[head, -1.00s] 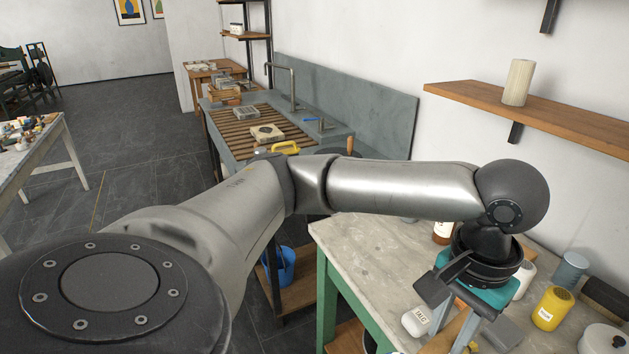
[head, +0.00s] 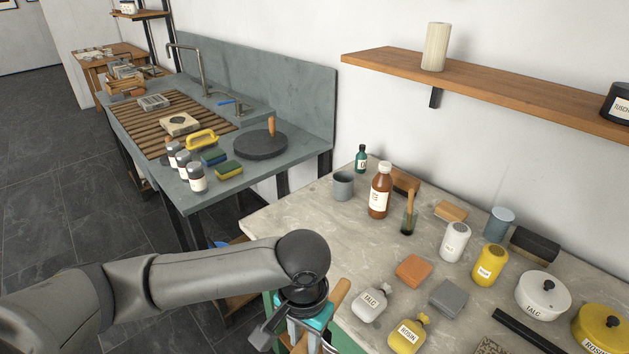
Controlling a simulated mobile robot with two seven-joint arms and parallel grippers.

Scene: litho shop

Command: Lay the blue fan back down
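I cannot make out a blue fan for certain in the head view. My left gripper (head: 292,338) points down at the front left edge of the stone-topped bench (head: 290,215), low in the picture. Its wrist has a teal band, and its fingertips are partly cut off or hidden, so I cannot tell whether it holds anything. A tan wooden handle (head: 341,292) shows just right of the wrist; what it belongs to is hidden. My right gripper is not in view.
The bench holds a brown bottle (head: 380,190), a grey cup (head: 343,186), a talc bag (head: 370,304), a rosin bag (head: 408,336), an orange block (head: 413,270) and white and yellow containers. A grey sink unit (head: 290,85) stands behind left. The bench's middle left is clear.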

